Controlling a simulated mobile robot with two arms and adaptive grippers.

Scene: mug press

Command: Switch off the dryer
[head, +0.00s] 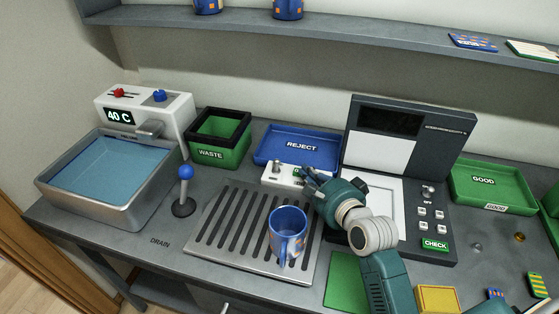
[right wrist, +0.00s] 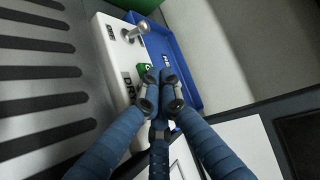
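The dryer control is a white box (head: 283,176) at the back edge of the slotted drain plate. It bears a metal toggle lever (right wrist: 137,31) and a green part (right wrist: 150,70), with lettering partly hidden by my fingers. My right gripper (head: 312,180) reaches to the right end of this box. In the right wrist view its fingertips (right wrist: 161,84) are drawn together beside the green part, with nothing seen between them. I cannot tell whether they touch it. A blue mug (head: 283,236) with orange patches stands on the drain plate. My left gripper is not in view.
A blue REJECT tray (head: 297,146) lies just behind the box. A dark grey machine (head: 405,140) with a screen and buttons stands close to the right of my gripper. A blue-knobbed lever (head: 186,174), green WASTE bin (head: 219,139) and water basin (head: 110,178) are at left.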

